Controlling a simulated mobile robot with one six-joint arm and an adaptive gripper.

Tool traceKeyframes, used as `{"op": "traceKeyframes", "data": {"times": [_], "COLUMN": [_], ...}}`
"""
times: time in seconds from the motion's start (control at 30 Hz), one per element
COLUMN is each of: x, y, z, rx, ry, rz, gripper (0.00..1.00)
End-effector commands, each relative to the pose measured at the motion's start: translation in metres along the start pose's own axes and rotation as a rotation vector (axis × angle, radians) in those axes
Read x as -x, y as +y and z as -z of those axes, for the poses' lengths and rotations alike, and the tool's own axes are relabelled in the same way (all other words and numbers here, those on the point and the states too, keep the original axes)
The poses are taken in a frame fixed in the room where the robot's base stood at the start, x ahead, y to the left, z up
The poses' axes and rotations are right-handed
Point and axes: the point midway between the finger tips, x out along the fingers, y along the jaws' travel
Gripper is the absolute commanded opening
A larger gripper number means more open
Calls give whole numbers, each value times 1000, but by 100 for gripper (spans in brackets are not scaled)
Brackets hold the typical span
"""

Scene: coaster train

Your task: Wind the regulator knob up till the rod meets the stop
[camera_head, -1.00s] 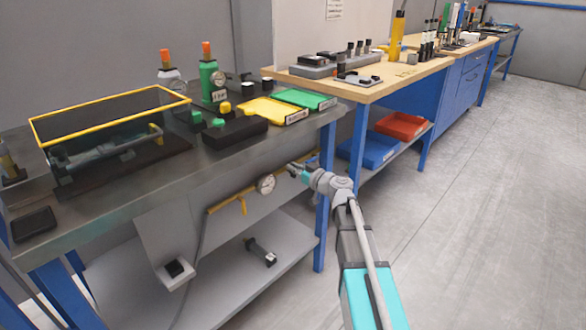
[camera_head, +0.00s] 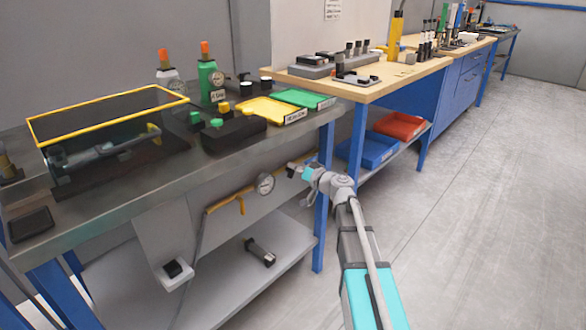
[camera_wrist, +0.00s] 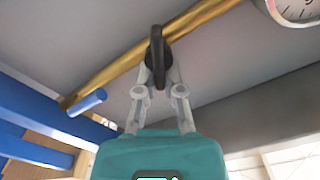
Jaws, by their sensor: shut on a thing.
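The regulator knob (camera_wrist: 157,58) is black and round, seen nearly edge-on in the wrist view in front of a brass pipe (camera_wrist: 120,70). My gripper (camera_wrist: 158,82) has its two grey fingers closed on the knob from below. In the head view my gripper (camera_head: 300,170) is at the bench's front panel, at the right end of the pipe (camera_head: 226,200), and the knob is small there. A round dial gauge (camera_head: 265,184) sits on the pipe to its left and also shows in the wrist view (camera_wrist: 296,6). I cannot make out the rod or the stop.
A yellow lever (camera_head: 242,206) hangs under the pipe. The metal bench top (camera_head: 85,220) overhangs my gripper, and a blue bench leg (camera_head: 321,215) stands close by on the right. A dark cylinder (camera_head: 260,252) lies on the lower shelf. The floor at right is clear.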

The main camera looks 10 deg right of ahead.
Motion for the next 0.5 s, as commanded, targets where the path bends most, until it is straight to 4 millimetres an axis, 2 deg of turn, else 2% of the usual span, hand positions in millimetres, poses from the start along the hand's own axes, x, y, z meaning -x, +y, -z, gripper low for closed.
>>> {"op": "traceKeyframes", "data": {"times": [0.2, 0.5], "x": [1, 1], "y": [2, 2], "z": [-2, -2], "rx": [-135, -214], "ry": [-3, -4], "rz": [2, 2], "gripper": [0, 0]}}
